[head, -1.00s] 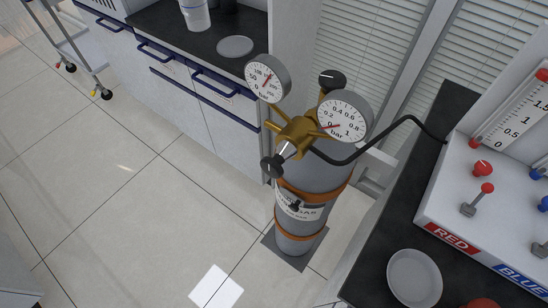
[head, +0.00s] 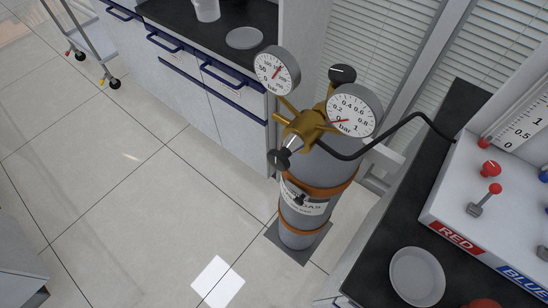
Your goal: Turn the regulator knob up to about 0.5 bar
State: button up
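A brass regulator (head: 308,124) sits on top of a grey gas cylinder (head: 318,172). A black knob (head: 279,160) sticks out from its front, on the lower left side. The right gauge (head: 352,112) reads in bar from 0 to 1; its red needle appears to lie near the 0 end, but it is small. The left gauge (head: 277,70) has a larger scale and a red needle pointing up and right. A second black knob (head: 342,75) stands behind, at the top of the cylinder. My gripper is not in view.
A black hose (head: 400,125) runs from the regulator to a white panel (head: 447,200) on the dark right counter (head: 405,222). A dish (head: 416,276) sits on that counter. Cabinets (head: 200,75) stand behind left. The tiled floor (head: 120,190) left of the cylinder is clear.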

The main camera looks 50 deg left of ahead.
aim_at(279, 160)
jog(key=k+u, duration=0.2)
jog(key=u, duration=0.15)
jog(key=k+u, duration=0.2)
jog(key=u, duration=0.15)
jog(key=k+u, duration=0.2)
jog(key=u, duration=0.15)
